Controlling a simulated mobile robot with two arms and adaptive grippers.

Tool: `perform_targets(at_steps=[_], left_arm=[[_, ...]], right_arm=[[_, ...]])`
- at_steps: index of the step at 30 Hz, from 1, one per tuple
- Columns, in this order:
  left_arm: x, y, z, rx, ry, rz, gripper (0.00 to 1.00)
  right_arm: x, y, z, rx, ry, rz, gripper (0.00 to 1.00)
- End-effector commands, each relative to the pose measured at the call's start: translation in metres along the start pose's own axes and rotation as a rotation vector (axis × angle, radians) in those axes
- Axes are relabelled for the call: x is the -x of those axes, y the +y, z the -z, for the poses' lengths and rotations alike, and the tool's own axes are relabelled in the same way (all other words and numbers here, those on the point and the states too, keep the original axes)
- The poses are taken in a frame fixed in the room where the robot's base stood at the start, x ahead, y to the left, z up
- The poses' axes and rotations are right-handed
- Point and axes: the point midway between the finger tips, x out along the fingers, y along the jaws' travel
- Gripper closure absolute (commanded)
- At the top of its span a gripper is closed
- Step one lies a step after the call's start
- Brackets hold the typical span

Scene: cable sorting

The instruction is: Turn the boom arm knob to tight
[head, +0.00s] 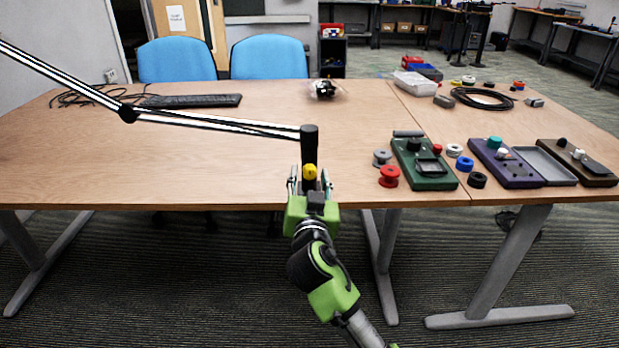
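The boom arm (210,122) comes in from the upper left as thin black and white bars with a black elbow joint (127,114). It ends at an upright black cylinder (309,145) near the table's front edge. A yellow knob (310,171) sits at the lower end of this cylinder, facing me. My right gripper (310,182) is just below and in front of the knob, with its fingers spread to either side of it. The fingers look wider apart than the knob; contact cannot be made out. Any tight marking is too small to see. My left gripper is out of view.
The wooden table (220,170) is mostly clear at front left. A black keyboard (192,101) lies behind the boom arm. To the right are a red spool (389,177), a green device (424,170), a purple device (500,160) and a coiled black cable (482,97).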

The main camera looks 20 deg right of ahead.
Motion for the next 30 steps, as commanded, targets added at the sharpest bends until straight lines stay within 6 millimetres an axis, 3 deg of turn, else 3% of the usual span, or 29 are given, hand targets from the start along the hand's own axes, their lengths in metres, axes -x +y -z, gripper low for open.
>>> perform_targets(at_steps=[11, 24, 30], left_arm=[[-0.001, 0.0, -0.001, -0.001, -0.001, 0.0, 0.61], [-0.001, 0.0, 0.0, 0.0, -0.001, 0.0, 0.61], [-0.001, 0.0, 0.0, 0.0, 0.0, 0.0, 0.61]], right_arm=[[0.008, -0.001, -0.001, 0.0, -0.001, 0.002, 0.6], [0.094, 0.001, -0.001, -0.002, -0.003, -0.001, 0.6], [0.116, 0.0, -0.001, 0.0, -0.002, 0.001, 0.6]])
